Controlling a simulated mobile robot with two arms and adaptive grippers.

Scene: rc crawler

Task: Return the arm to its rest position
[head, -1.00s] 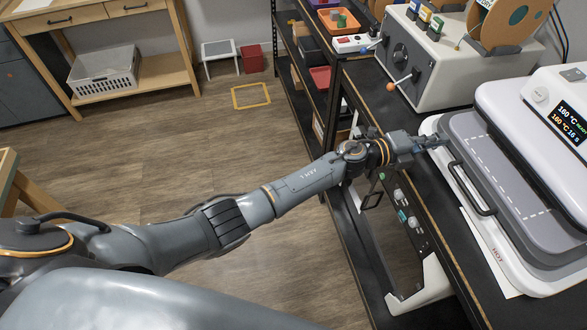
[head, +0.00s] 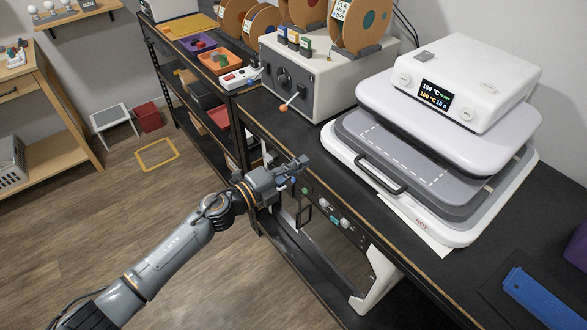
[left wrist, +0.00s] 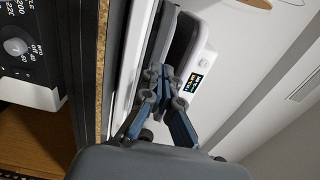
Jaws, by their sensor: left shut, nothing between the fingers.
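My left arm reaches in from the lower left of the head view. Its left gripper (head: 300,163) is shut and empty above the front edge of the black bench. It is left of the white and grey heat press (head: 447,110) and apart from the press's dark handle (head: 379,176). In the left wrist view the blue-grey fingers (left wrist: 162,78) come together with nothing between them, and the press (left wrist: 201,68) with its small display shows behind them. My right gripper is not in view.
A white machine box (head: 325,75) with levers and filament spools stands behind the gripper. Shelves with coloured bins are at the upper left. A control panel (head: 335,215) sits below the bench edge. A blue tool (head: 540,298) lies at the right. Open floor is at the left.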

